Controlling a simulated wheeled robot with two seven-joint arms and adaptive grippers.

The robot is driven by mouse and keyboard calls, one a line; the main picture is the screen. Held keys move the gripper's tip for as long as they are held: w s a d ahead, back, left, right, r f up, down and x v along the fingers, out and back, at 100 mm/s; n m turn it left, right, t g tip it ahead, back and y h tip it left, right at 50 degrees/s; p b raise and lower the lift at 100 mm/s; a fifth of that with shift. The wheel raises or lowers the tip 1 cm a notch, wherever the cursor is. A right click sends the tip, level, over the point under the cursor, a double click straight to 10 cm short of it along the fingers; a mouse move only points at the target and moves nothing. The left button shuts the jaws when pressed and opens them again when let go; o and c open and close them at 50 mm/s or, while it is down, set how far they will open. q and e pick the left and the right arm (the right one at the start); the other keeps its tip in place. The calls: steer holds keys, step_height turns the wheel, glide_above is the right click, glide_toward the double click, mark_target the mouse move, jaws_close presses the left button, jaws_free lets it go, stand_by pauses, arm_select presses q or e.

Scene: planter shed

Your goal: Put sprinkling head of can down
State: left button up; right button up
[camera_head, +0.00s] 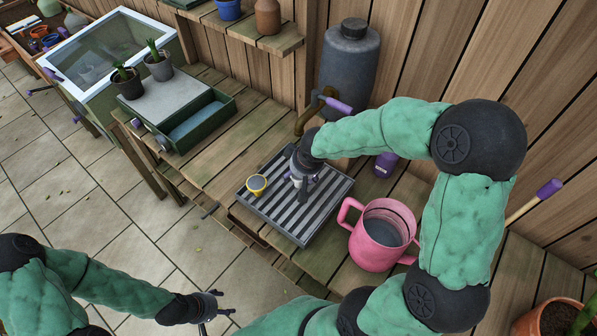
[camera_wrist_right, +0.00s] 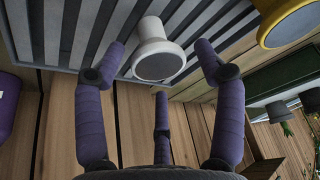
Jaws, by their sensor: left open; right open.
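A white sprinkling head (camera_wrist_right: 158,52) with a wide grey face stands on the slatted drain tray (camera_head: 322,214). It also shows in the head view (camera_head: 296,181), partly covered by my right gripper. My right gripper (camera_head: 304,184) is open over the tray. In the right wrist view its fingers are spread on either side of the white head, which looks free of them. A yellow head (camera_head: 257,184) with a grey face lies on the tray to the left. The pink watering can (camera_head: 383,234) stands right of the tray, open at the top. My left gripper (camera_head: 215,304) is open and empty, low over the floor.
A grey water barrel (camera_head: 350,64) with a tap (camera_head: 324,102) stands behind the tray. A purple bottle (camera_head: 385,164) is near the right forearm. A green box (camera_head: 190,122) and potted plants (camera_head: 158,66) are at left. A terracotta pot (camera_head: 555,322) is at lower right.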

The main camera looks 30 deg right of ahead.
steer(key=p+v, duration=0.3)
steer(key=v, duration=0.7)
